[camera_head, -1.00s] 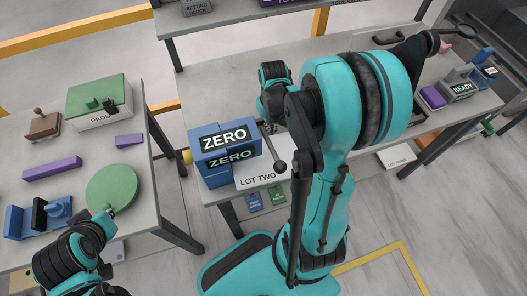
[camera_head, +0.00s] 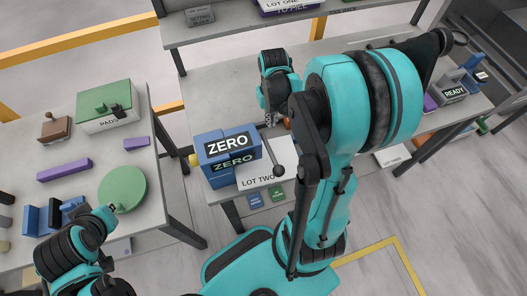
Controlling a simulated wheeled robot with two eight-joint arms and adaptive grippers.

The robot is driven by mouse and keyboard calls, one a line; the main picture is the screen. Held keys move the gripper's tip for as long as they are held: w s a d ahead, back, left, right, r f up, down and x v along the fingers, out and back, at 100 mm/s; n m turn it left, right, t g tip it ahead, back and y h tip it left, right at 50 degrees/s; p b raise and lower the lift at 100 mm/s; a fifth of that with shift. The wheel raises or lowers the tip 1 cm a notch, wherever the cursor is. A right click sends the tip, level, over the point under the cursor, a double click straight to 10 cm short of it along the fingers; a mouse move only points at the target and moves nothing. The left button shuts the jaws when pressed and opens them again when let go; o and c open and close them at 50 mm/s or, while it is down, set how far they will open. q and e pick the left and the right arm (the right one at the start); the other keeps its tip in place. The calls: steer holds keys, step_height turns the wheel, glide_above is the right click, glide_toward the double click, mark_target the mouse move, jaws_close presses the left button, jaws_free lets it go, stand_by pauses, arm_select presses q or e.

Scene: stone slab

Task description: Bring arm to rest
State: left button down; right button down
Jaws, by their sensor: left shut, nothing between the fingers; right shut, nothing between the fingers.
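My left arm comes in at the lower left, and its gripper (camera_head: 117,208) is shut and empty beside the front edge of a green disc (camera_head: 122,188) on the left table. I cannot tell whether it touches the disc. My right arm rises from the lower middle and bends over the stone slab table (camera_head: 218,95). Its wrist hangs at the back of the blue ZERO box, and the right gripper (camera_head: 270,117) is small in view, shut and partly hidden by my own arm.
The blue ZERO box (camera_head: 228,145) and white LOT TWO box (camera_head: 268,170) stand at the slab's front edge. A green-topped PADS box (camera_head: 107,120) and purple bar (camera_head: 64,169) lie on the left table (camera_head: 150,200). A READY block (camera_head: 454,94) stands far right.

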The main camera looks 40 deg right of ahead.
steer(key=shift+r, duration=0.45)
